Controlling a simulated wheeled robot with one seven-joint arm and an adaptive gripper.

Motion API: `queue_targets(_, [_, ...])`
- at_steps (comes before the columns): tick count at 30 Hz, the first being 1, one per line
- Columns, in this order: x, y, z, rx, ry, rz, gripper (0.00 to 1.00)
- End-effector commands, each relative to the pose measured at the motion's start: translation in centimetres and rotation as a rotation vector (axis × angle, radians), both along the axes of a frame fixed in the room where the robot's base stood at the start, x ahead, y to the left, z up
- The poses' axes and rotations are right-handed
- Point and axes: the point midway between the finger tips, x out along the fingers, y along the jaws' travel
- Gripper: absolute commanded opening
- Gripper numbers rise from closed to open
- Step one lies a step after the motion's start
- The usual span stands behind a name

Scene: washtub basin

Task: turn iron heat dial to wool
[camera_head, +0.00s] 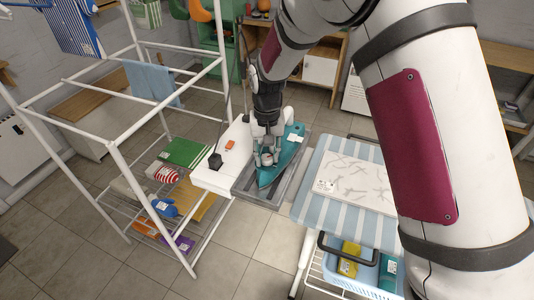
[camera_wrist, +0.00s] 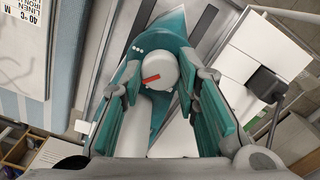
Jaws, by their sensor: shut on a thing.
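The teal iron (camera_head: 288,164) lies in a grey tray (camera_head: 262,195) at the end of the ironing board. In the wrist view the iron (camera_wrist: 165,24) is seen from above, with its pointed end toward the top. Its white round dial (camera_wrist: 158,66) carries a red pointer bar, tilted and toward the left of the dial. Small white dots sit on the iron beside the dial; no wool label can be read. My gripper (camera_wrist: 160,70) points down with one finger on each side of the dial, shut on it. In the head view my gripper (camera_head: 267,150) partly hides the iron.
The striped ironing board (camera_head: 375,228) with a pale patterned sheet (camera_head: 352,184) is to the right. A white drying rack (camera_head: 120,160) stands at left. A white block with a dark cord (camera_head: 222,160) adjoins the tray. A blue basket (camera_head: 345,275) sits below the board.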

Motion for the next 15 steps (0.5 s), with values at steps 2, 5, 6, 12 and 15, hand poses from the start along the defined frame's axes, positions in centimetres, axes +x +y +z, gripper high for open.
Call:
queue_targets(2, [-0.01,0.06,0.05,0.000,-0.001,-0.051,0.01])
queue_targets(5, [-0.02,0.09,0.05,0.001,-0.001,-0.109,0.01])
queue_targets(6, [-0.02,0.10,0.05,0.001,-0.001,-0.129,0.01])
queue_targets(12, [0.00,0.08,0.05,0.001,-0.001,-0.198,0.01])
queue_targets(15, [0.01,0.08,0.04,0.001,-0.001,-0.217,0.01])
